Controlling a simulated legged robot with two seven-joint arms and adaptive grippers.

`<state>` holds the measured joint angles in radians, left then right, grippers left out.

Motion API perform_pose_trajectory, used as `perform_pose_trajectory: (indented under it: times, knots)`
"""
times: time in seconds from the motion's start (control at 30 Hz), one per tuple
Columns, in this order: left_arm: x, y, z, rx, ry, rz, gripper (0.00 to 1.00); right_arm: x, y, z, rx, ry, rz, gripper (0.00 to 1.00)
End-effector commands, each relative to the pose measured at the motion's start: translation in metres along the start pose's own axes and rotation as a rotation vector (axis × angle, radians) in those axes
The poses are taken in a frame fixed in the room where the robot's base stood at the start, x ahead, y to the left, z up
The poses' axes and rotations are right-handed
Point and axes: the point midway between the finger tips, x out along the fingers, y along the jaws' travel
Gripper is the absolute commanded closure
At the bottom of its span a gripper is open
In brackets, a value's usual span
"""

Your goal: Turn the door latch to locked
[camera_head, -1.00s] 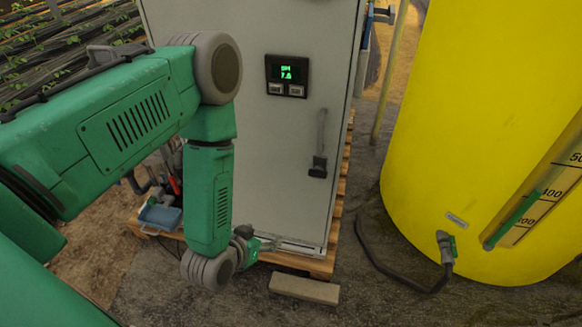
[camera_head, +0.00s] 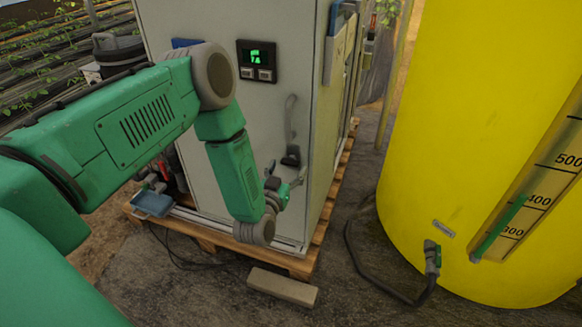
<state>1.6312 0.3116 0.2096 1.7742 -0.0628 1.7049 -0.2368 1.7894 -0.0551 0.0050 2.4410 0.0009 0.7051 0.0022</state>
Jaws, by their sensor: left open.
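The door latch (camera_head: 290,135) is a grey upright handle with a dark base, on the right part of the pale grey cabinet door (camera_head: 222,125). It points up and down. My left gripper (camera_head: 287,178) is just below and slightly left of the latch base, its fingers pointing up and right. It is open and empty; I cannot tell whether a finger touches the latch. My green left forearm covers the lower left of the door. My right gripper does not show.
A display with two buttons (camera_head: 257,61) sits above the latch. The cabinet stands on a wooden pallet (camera_head: 300,265). A loose block (camera_head: 282,287) lies in front. A yellow tank (camera_head: 440,130) with a black hose (camera_head: 365,270) stands right. A blue tray (camera_head: 152,203) is at left.

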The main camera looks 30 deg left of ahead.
Motion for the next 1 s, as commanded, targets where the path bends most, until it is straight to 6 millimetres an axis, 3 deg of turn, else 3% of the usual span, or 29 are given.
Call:
perform_pose_trajectory:
  times: [0.2,0.57,0.6,0.73,1.0]
  knots:
    - [0.026,-0.001,0.001,-0.002,0.000,-0.001,0.34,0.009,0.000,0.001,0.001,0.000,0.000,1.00]
    - [0.032,-0.001,0.000,-0.001,-0.001,0.000,0.34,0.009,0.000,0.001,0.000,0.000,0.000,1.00]
    - [0.032,-0.001,0.000,0.000,-0.001,0.000,0.42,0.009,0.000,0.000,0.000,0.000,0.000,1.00]
    - [0.032,0.000,-0.001,0.000,0.000,0.000,0.85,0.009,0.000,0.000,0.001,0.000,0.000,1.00]
    - [0.032,-0.001,0.000,-0.013,0.000,0.001,0.85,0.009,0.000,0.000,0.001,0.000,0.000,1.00]
